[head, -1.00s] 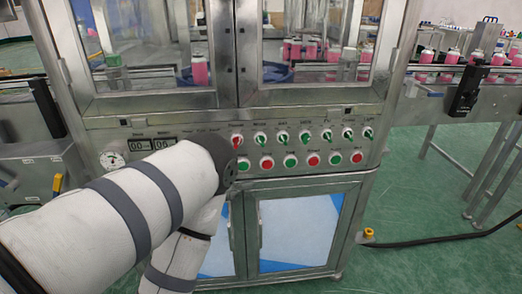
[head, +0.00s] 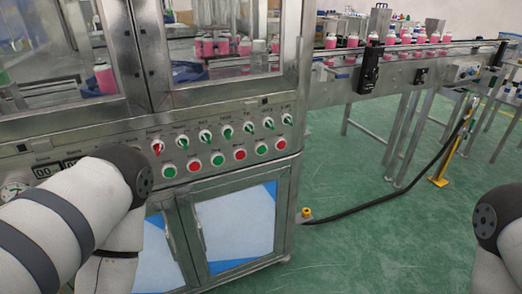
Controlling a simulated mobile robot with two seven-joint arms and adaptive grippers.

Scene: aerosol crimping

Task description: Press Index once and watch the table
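The machine's control panel (head: 110,160) spans the lower front of the cabinet. Its lower row holds alternating round green and red buttons, such as a green button (head: 169,171) and a red button (head: 240,153). Labels are too small to read, so I cannot tell which one is Index. Above them is a row of switches, a red one (head: 158,147) at left, the others green. Behind the glass, pink cans (head: 211,47) stand near a blue curved part (head: 190,72), perhaps the table, partly hidden. My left arm covers the panel's left part; neither gripper is in view.
A conveyor (head: 420,62) with several pink cans (head: 421,37) runs to the right. Its legs, a black cable (head: 400,184) and a yellow stand (head: 440,178) are on the green floor (head: 370,250). My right arm shows at the right edge.

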